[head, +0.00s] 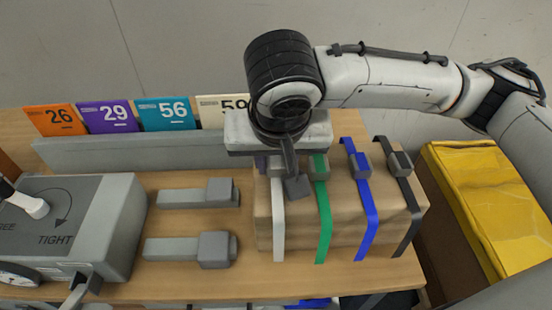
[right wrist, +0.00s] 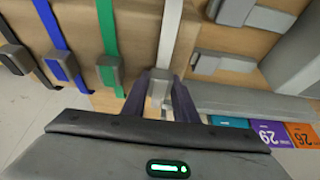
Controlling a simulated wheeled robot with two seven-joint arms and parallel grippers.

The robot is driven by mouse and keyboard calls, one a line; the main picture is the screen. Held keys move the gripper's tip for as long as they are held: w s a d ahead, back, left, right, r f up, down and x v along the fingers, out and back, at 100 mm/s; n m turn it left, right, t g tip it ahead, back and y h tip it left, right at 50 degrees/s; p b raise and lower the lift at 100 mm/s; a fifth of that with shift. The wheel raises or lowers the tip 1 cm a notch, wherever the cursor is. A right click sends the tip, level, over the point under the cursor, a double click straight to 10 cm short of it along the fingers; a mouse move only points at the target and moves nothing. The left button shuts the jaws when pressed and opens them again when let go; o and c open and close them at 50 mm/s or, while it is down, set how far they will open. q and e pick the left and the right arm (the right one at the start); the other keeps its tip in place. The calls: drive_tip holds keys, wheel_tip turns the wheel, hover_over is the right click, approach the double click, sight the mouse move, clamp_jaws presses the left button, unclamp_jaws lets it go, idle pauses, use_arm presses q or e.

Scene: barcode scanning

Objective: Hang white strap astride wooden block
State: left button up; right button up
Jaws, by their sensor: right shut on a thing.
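The wooden block (head: 340,228) lies on the table at the centre right. The white strap (head: 278,215) runs down the block's front near its left end. My right gripper (head: 292,180) is over the left part of the block, shut on the white strap at its grey buckle. In the right wrist view the gripper's fingers (right wrist: 161,95) are on both sides of the buckle, and the white strap (right wrist: 170,30) runs away from them over the block. The gripper hides the strap's upper part in the head view. My left gripper is not in view.
Green (head: 323,215), blue (head: 365,215) and black (head: 409,210) straps lie over the block, right of the white one. Two grey holders (head: 190,249) lie on the table to the left, beside a grey device (head: 110,215). Number cards (head: 110,115) stand behind. A yellow-topped box (head: 490,190) is at the right.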

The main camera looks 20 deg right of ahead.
drive_tip(key=shift+s+f, duration=0.25)
drive_tip(key=shift+f, duration=0.3)
drive_tip(key=o, duration=1.1)
drive_tip(key=shift+a, duration=0.15)
drive_tip(key=shift+d, duration=0.25)
drive_tip(key=shift+w+a+p+v, duration=0.15)
drive_tip(key=shift+p+v, duration=0.15)
drive_tip(key=shift+v, duration=1.55)
drive_tip(key=shift+w+a+p+v, duration=0.1)
drive_tip(key=shift+p+v, duration=0.2)
drive_tip(key=shift+v, duration=1.6)
drive_tip(key=shift+w+a+p+v, duration=0.15)
drive_tip(key=shift+p+v, duration=0.15)
drive_tip(key=shift+v, duration=1.55)
drive_tip(key=shift+d+r, duration=0.1)
drive_tip(key=shift+r, duration=0.05)
